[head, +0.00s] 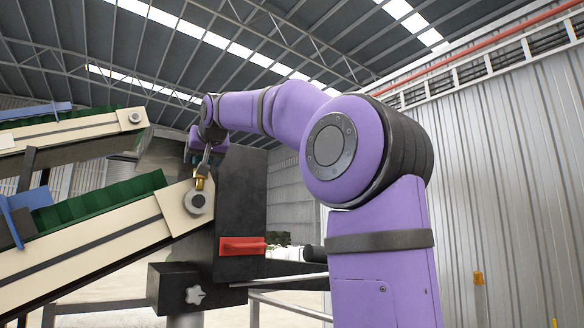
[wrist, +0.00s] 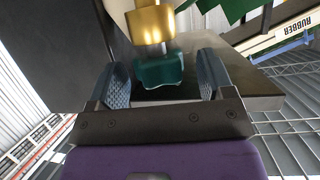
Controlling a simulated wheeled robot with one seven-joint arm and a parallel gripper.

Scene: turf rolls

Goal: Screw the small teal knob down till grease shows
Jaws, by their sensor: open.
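The small teal knob (wrist: 158,70) shows in the wrist view at the end of a brass fitting (wrist: 151,24). My gripper (wrist: 162,72) is open, with one blue ridged finger to each side of the knob and a visible gap on both sides. In the head view my gripper (head: 207,160) is at the brass fitting (head: 199,183), above the round end hub of the lower conveyor (head: 187,206). The teal knob is too small or hidden to make out there. I see no grease in either view.
A dark upright box (head: 241,190) stands right beside the fitting, with a red handle (head: 242,246) on it. A white star-shaped knob (head: 195,295) sits lower down. An upper conveyor (head: 75,130) lies to the left. Rails run at the lower right.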

